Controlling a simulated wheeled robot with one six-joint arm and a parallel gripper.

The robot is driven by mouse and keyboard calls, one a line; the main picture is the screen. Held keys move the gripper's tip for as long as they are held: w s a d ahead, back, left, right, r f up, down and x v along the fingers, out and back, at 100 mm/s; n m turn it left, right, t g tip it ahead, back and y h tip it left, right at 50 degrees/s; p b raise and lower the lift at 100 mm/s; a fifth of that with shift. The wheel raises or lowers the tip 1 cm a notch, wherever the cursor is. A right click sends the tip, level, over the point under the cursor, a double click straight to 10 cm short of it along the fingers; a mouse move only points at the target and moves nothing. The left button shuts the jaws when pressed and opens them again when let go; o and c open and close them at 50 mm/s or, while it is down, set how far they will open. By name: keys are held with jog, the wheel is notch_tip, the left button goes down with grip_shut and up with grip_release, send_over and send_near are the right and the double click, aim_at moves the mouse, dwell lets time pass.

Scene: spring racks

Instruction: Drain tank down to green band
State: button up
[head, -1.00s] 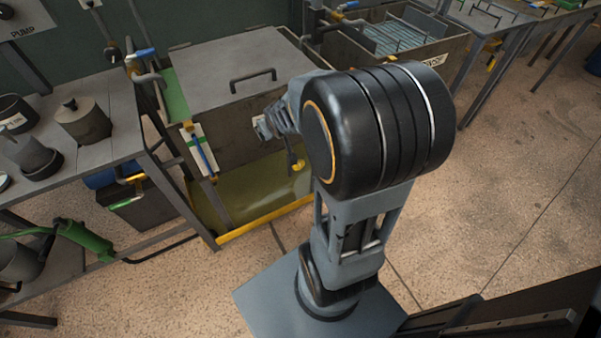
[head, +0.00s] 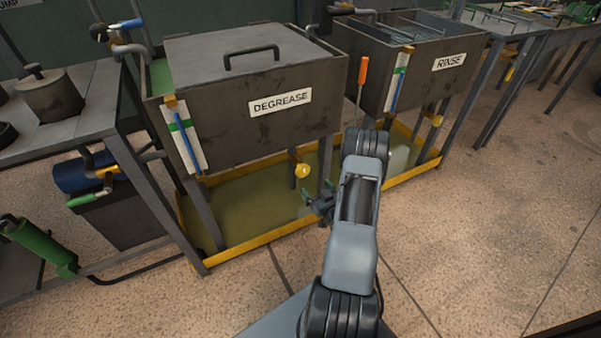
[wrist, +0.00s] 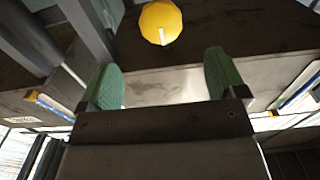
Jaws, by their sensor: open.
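The grey DEGREASE tank (head: 255,90) stands on legs, with its handled lid on. The gauge (head: 186,140) at its left front has a white plate, a blue column and a green band; the column's top seems slightly above the band, but is too small to read surely. A yellow drain knob (head: 303,171) hangs below the tank. My gripper (head: 320,203) is open and empty, low in front of the tank, just below and right of that knob. In the wrist view a yellow knob (wrist: 160,22) shows beyond the two green fingertips (wrist: 165,80), apart from them.
A yellow-edged tray (head: 255,243) of greenish liquid lies under the tank. The RINSE tank (head: 410,75), with its own gauge (head: 401,80) and yellow knob (head: 436,120), stands at right. An orange-handled tool (head: 362,75) is between the tanks. The floor at right is clear.

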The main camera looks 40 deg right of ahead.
aim_at(304, 173)
jog(key=w, duration=0.4)
jog(key=w+d+b, duration=0.1)
jog(key=w, duration=0.3)
jog(key=w+b, duration=0.1)
jog(key=w, duration=0.3)
jog(key=shift+w+d, duration=0.1)
jog(key=shift+d, duration=0.2)
jog(key=c, duration=0.9)
